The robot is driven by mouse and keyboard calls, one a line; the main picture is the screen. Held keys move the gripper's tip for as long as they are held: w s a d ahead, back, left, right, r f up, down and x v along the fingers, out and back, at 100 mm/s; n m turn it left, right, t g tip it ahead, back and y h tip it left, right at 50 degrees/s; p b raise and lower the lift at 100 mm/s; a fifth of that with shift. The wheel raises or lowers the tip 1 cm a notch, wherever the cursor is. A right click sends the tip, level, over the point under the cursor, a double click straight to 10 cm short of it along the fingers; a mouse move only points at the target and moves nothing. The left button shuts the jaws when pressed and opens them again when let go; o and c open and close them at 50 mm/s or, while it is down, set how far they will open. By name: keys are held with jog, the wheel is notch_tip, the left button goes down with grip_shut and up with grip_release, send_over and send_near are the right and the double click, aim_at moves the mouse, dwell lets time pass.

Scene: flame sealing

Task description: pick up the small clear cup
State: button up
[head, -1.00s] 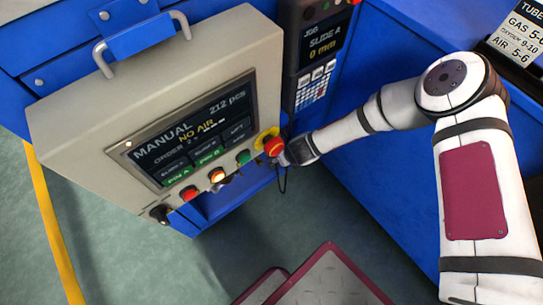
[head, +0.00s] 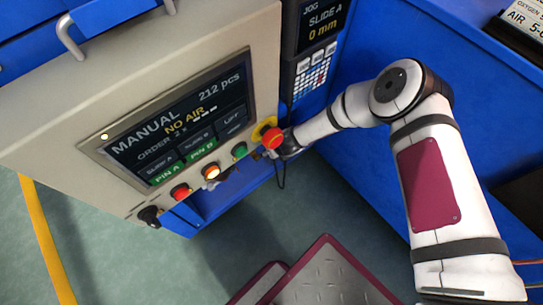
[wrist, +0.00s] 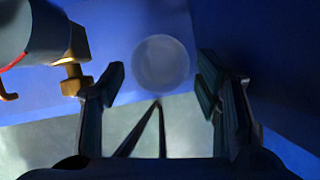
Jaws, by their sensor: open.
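In the wrist view a small round translucent thing, which looks like the clear cup (wrist: 161,64), shows against a blue surface, beyond and between my fingertips. My gripper (wrist: 160,85) is open, with one dark finger on each side and nothing between them. I cannot tell how far the cup is from the fingertips. In the head view my gripper (head: 272,158) is small and partly hidden beside the control panel, below the red emergency button. The cup cannot be made out there.
A control panel (head: 60,130) with a screen, coloured buttons and a red emergency button (head: 271,137) stands close to my gripper. A blue cabinet (head: 345,175) is to the right. In the wrist view a grey cylinder with a brass fitting (wrist: 75,72) is close to the left finger.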

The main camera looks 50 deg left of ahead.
jog(key=b+x, duration=0.1)
jog(key=x, duration=0.1)
jog(key=b+x, duration=0.1)
jog(key=x, duration=0.1)
jog(key=shift+d+f+b, duration=0.1)
jog(key=shift+f+b, duration=0.2)
jog(key=shift+f, duration=0.15)
jog(key=c, duration=0.7)
jog(key=shift+o, duration=0.2)
jog(key=shift+d+r, duration=0.1)
jog(key=shift+r, duration=0.2)
